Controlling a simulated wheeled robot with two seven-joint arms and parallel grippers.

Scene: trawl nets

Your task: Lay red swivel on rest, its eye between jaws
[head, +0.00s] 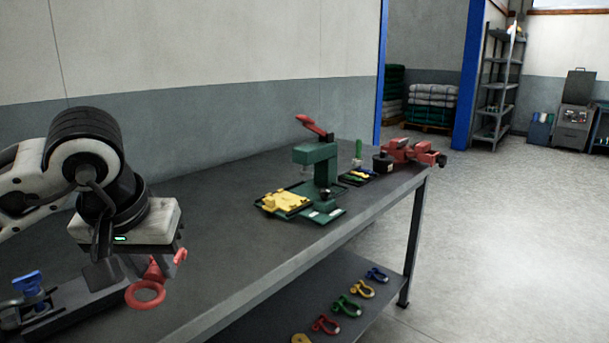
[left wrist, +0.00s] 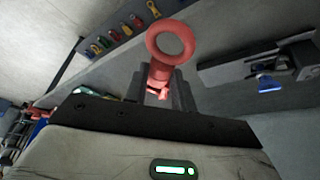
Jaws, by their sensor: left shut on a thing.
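My left gripper (head: 135,266) is shut on the red swivel (head: 146,295) and holds it above the left part of the workbench. The swivel's round eye hangs out beyond the fingers; its other end shows red beside them. In the left wrist view, the red swivel (left wrist: 171,42) sticks out between the fingers (left wrist: 160,88), ring outward. A dark fixture (head: 75,309) with a blue part (head: 28,284) lies left of the swivel, and appears at right in the left wrist view (left wrist: 240,70). The swivel is apart from it. I cannot make out its jaws clearly. My right gripper is out of view.
On the bench (head: 230,232), a green press (head: 318,165) with a red lever and a yellow block (head: 286,200) stands mid-bench. A red vise (head: 412,153) is at the far end. Several coloured shackles (head: 347,306) lie on the lower shelf. Bench between fixture and press is clear.

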